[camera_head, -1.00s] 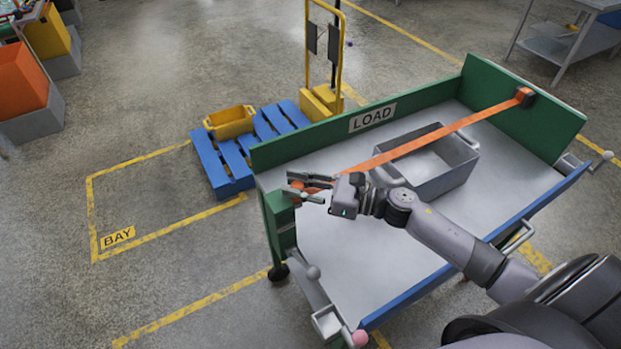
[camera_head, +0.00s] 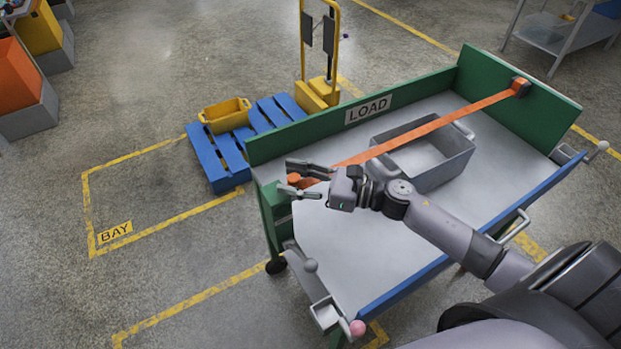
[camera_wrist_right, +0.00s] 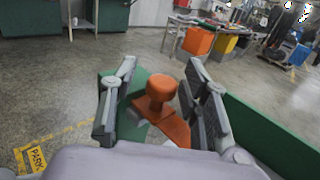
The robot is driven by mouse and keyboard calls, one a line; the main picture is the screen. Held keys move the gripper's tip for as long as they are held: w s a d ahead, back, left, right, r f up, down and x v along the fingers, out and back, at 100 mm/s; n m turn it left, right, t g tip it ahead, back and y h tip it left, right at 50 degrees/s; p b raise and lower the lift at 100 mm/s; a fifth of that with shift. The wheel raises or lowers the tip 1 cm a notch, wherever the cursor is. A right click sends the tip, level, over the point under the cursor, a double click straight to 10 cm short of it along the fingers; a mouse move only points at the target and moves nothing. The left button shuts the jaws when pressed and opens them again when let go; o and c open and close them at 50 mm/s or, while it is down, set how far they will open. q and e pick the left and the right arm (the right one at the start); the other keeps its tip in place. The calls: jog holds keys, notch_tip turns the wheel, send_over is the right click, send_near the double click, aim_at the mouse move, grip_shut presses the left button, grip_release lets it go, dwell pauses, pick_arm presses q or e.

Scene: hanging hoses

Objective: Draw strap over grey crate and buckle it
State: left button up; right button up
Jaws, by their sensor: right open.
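The orange strap (camera_head: 400,141) runs taut from a dark holder (camera_head: 520,86) on the right green end wall, over the open grey crate (camera_head: 437,179), to the cart's left green end. Its left end is partly hidden by my right gripper (camera_head: 288,177). That gripper is open, its fingers on either side of an orange mushroom-shaped knob. In the right wrist view, the knob (camera_wrist_right: 160,92) stands between the open fingers, apart from both, with orange strap material (camera_wrist_right: 174,129) at its base. I cannot tell whether the strap is fastened there. My left gripper is out of view.
The cart has a green back wall with a LOAD sign (camera_head: 368,109) and a blue front rail (camera_head: 405,288). A blue pallet (camera_head: 222,160) with a yellow bin (camera_head: 226,114) stands behind left.

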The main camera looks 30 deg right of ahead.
jog(key=v, duration=1.1)
jog(key=shift+s+d, duration=0.2)
jog(key=shift+s, duration=0.05)
